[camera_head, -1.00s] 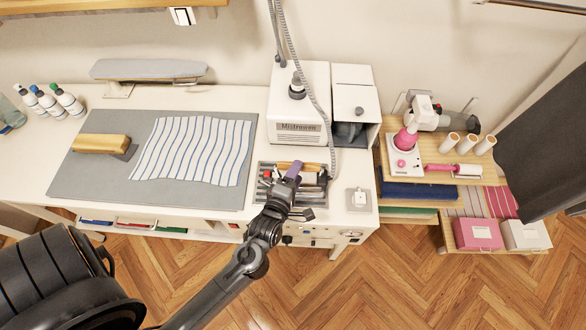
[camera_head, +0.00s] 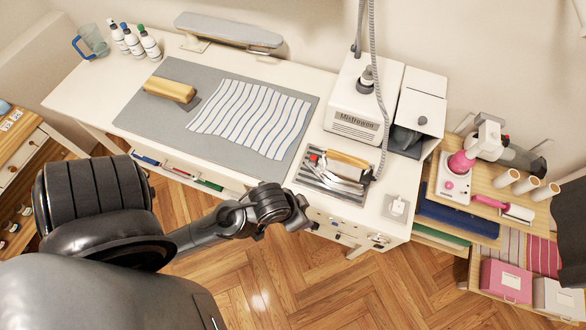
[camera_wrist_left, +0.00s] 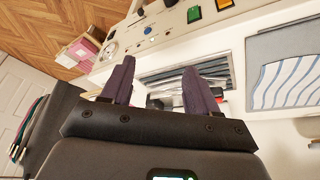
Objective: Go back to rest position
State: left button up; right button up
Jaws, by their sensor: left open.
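My left gripper (camera_head: 292,212) is at the end of my arm, over the floor just in front of the white table's (camera_head: 245,182) front edge in the head view. Its fingertips are hard to see there. In the left wrist view the two dark purple fingers of my left gripper (camera_wrist_left: 158,78) are apart with nothing between them. The tool tray (camera_head: 312,179) with a wooden-handled tool lies on the table beyond the gripper, clear of it. The tray also shows past the fingers in the left wrist view (camera_wrist_left: 232,72). My right gripper is not in view.
A grey mat (camera_head: 215,143) holds a striped cloth (camera_head: 250,117) and a wooden-topped block (camera_head: 170,90). A white steam station (camera_head: 355,115) stands at the back. Shelves with a pink tool (camera_head: 460,165) stand at right. The floor (camera_head: 290,285) in front is clear.

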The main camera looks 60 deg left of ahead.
pick_arm(q)
jog(key=shift+s+a+r+m+g, duration=0.15)
jog(key=shift+s+m+g, duration=0.1)
jog(key=shift+s+m, duration=0.25)
jog(key=shift+s+d+r+m+g, duration=0.1)
jog(key=shift+s+m+g, duration=0.15)
jog(key=shift+s+m, duration=0.25)
notch_tip(320, 180, up, 19)
jog(key=p, duration=1.9)
notch_tip(320, 180, down, 58)
jog(key=b, duration=5.8)
jog(key=shift+f, duration=0.15)
